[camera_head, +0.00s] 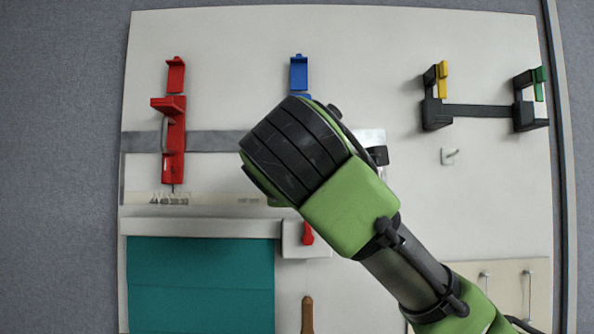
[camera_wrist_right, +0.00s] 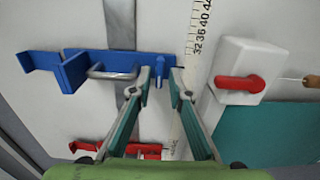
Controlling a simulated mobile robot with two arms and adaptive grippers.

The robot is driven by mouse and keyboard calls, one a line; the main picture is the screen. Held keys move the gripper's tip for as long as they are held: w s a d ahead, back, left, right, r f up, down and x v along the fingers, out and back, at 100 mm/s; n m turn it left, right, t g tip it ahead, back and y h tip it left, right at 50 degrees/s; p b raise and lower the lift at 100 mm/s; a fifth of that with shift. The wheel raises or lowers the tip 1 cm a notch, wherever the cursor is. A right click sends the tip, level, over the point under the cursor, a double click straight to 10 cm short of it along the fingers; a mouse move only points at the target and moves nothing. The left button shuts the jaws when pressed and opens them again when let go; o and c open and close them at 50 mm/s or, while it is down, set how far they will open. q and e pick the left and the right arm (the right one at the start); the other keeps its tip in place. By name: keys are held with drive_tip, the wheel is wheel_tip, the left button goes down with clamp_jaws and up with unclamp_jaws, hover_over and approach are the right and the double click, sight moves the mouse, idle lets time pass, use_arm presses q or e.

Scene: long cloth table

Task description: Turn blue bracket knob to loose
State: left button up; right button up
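The blue bracket (camera_wrist_right: 118,62) lies across the upper left of the right wrist view, with an L-shaped end at the far left. In the head view only its top part (camera_head: 299,75) shows above my right arm; the rest is hidden. The small blue knob (camera_wrist_right: 159,71) is at the bracket's right end. My right gripper (camera_wrist_right: 161,76) has its fingertips on either side of the knob, with narrow gaps seeming to show on both sides. In the head view my arm hides this gripper. My left gripper is in neither view.
A red bracket (camera_head: 174,140) is mounted to the left on a grey strip (camera_head: 222,141). A white box with a red handle (camera_wrist_right: 240,83) sits close to the right gripper. A teal panel (camera_head: 200,285) is below. Black brackets with yellow and green parts (camera_head: 475,110) are at upper right.

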idle(0.3)
drive_tip(key=shift+s, duration=0.25)
drive_tip(key=s, duration=0.7)
drive_tip(key=shift+s, duration=0.3)
